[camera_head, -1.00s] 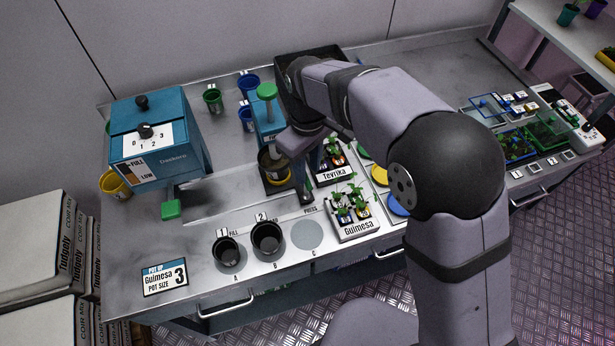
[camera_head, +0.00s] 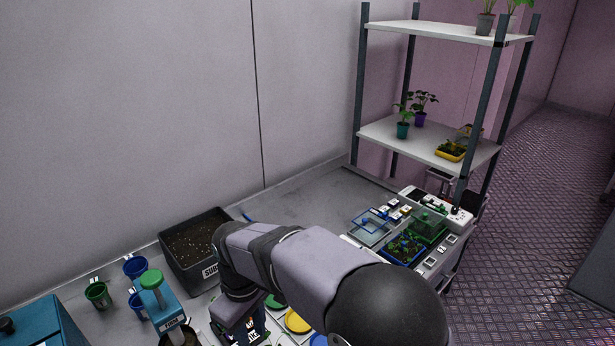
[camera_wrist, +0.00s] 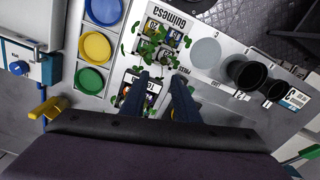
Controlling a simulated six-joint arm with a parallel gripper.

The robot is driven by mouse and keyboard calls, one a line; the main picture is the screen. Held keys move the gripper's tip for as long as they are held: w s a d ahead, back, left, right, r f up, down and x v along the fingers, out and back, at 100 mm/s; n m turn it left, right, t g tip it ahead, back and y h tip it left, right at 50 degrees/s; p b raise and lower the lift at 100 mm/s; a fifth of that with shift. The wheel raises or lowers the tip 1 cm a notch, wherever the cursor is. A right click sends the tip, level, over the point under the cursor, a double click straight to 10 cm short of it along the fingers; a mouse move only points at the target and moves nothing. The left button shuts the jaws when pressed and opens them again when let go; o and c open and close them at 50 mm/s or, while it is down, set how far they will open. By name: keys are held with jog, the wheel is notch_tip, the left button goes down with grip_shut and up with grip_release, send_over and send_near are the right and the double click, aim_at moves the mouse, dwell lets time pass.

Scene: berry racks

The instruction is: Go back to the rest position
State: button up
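My gripper (camera_wrist: 158,100) shows in the wrist view with its two dark fingers apart and nothing seen between them. It hangs above the counter near the Teyrika tray (camera_wrist: 136,90) and the Guimesa seedling tray (camera_wrist: 166,36). In the head view my wrist is low at the bottom centre, right of the blue press with the green knob (camera_head: 151,278). My fingertips are hidden there. Two black pots (camera_wrist: 249,76) stand in the counter holes at the right of the wrist view, beside a round grey spot (camera_wrist: 206,52).
A black substrate bin (camera_head: 195,250) stands behind my wrist. Green and blue pots (camera_head: 97,294) are at the left. The back counter is clear.

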jog(key=d+m, duration=0.6)
jog(key=d, duration=1)
jog(key=s+d+f+m, duration=0.4)
jog(key=s+d+m, duration=0.2)
jog(key=s+d, duration=0.4)
jog(key=d, duration=0.2)
jog(key=shift+s+d, duration=0.2)
jog(key=shift+d, duration=0.1)
